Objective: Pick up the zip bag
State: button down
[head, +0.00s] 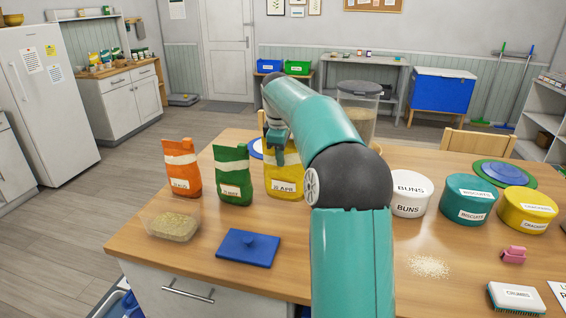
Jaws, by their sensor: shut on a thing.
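Three stand-up bags stand in a row on the wooden table: an orange bag (182,169), a green bag (233,176) and a yellow bag (284,184) with a white date label. I cannot tell for sure which one the task calls the zip bag. My gripper (278,157) is at the upper part of the yellow bag and is shut on it. My teal arm hides part of the yellow bag's top and right side. I cannot tell whether the yellow bag's base touches the table.
A clear tub of grain (173,222) and a blue lid (248,248) lie in front of the bags. A large clear container (357,105) stands behind my arm. Round tins, including the buns tin (410,195), stand to the right. Spilled crumbs (429,266) lie near a brush (515,298).

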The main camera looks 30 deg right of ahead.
jog(key=s+a+r, duration=0.5)
jog(key=s+a, duration=0.1)
jog(key=s, duration=0.1)
jog(key=shift+s+a, duration=0.15)
jog(key=shift+s, duration=0.3)
